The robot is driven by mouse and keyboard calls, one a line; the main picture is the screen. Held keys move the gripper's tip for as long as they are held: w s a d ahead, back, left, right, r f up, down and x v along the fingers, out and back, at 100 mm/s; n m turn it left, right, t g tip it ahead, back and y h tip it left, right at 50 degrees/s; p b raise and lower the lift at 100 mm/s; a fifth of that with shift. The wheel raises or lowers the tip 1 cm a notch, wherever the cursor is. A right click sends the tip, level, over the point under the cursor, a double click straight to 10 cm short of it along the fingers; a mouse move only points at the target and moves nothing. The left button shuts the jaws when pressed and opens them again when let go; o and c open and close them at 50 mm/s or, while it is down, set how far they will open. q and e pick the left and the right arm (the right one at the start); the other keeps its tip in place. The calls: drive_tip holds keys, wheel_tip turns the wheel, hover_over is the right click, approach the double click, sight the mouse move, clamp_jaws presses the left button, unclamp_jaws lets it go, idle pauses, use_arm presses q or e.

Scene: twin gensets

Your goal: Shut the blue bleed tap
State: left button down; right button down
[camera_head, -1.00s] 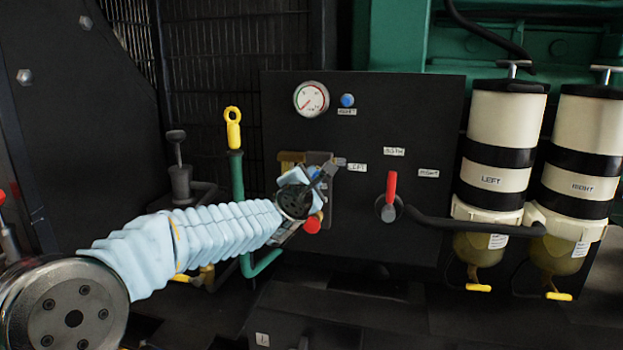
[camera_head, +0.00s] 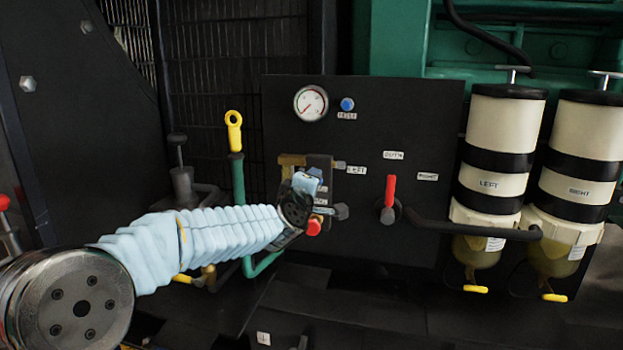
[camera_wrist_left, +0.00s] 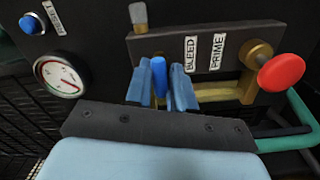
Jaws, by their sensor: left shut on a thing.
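The blue bleed tap (camera_wrist_left: 160,83) shows in the left wrist view as a bright blue lever standing between two paler blue fingers. My left gripper (camera_wrist_left: 162,88) is shut on it, in front of the brass pipework beside the BLEED label (camera_wrist_left: 191,54). In the head view my left gripper (camera_head: 314,182) is at the valve block on the black panel, and it and the wrist hide most of the tap there. My right gripper is in neither view.
A red knob (camera_wrist_left: 281,71) sits close to the gripper, by the PRIME label (camera_wrist_left: 217,51). The black panel (camera_head: 430,120) carries a gauge (camera_head: 311,102), a blue button (camera_head: 347,104) and a red-handled lever (camera_head: 390,190). Two filters (camera_head: 504,125) (camera_head: 586,140) stand at right.

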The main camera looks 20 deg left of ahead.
use_arm(q)
drive_tip(key=shift+r+m, duration=0.15)
drive_tip(key=shift+m, duration=0.65)
drive_tip(key=shift+a, duration=0.1)
drive_tip(key=c, duration=0.9)
unclamp_jaws()
drive_tip(key=shift+w, duration=0.1)
drive_tip(key=shift+o, duration=0.2)
drive_tip(key=s+d, duration=0.1)
drive_tip(key=s, duration=1.2)
drive_tip(key=shift+s+d, duration=0.15)
drive_tip(key=shift+s, duration=0.25)
